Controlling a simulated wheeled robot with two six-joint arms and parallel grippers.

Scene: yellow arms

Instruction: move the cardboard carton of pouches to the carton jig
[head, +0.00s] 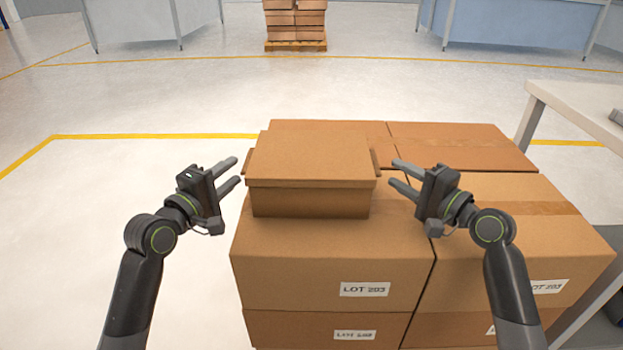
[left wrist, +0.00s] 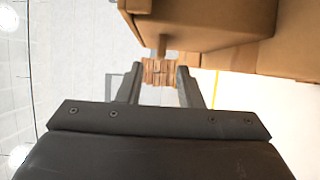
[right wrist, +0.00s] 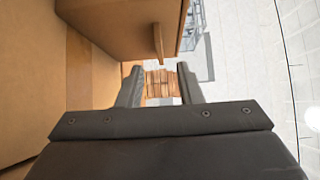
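The cardboard carton (head: 311,165) is a lidded brown box with a small handle tab on each side. It rests on top of the stacked larger boxes, and its contents are hidden under the lid. My left gripper (head: 240,172) is open and empty just left of the carton, near its left handle. My right gripper (head: 391,172) is open and empty just right of it, near its right handle. The carton also shows in the left wrist view (left wrist: 205,22) and the right wrist view (right wrist: 130,22), with a handle beyond the fingers in each. I cannot make out a carton jig.
Large boxes labelled LOT 203 (head: 300,265) form the stack under the carton. A white table (head: 575,100) stands at the right. A pallet of boxes (head: 296,45) and blue-grey benches (head: 512,20) stand far back. The floor left of the stack is clear.

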